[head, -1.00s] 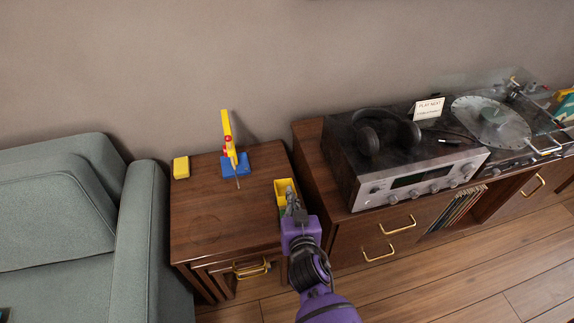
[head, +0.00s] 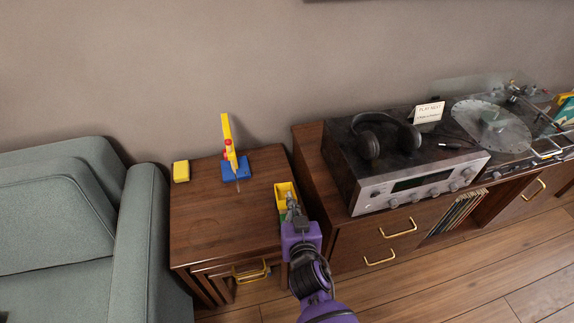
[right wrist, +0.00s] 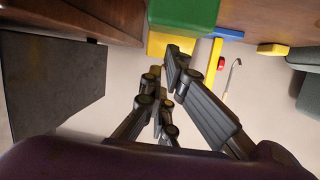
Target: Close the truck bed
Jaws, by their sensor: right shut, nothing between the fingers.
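The toy truck stands at the right edge of the small wooden table. Its yellow bed (head: 284,188) and a bit of its green part (head: 281,206) show in the head view. The green part (right wrist: 185,14) looms close in the right wrist view, with the yellow part (right wrist: 168,43) beside it. My right gripper (head: 292,203) is at the truck's near right side, its fingers shut and empty. In the right wrist view its fingertips (right wrist: 170,60) are close to the yellow part; I cannot tell whether they touch. The gripper hides part of the truck. My left gripper is not in view.
A yellow crane toy on a blue base (head: 236,168) and a yellow block (head: 181,171) stand on the wooden table (head: 215,220). A cabinet with a silver receiver (head: 420,182) and headphones (head: 372,135) is to the right. A grey-green sofa (head: 140,240) is to the left.

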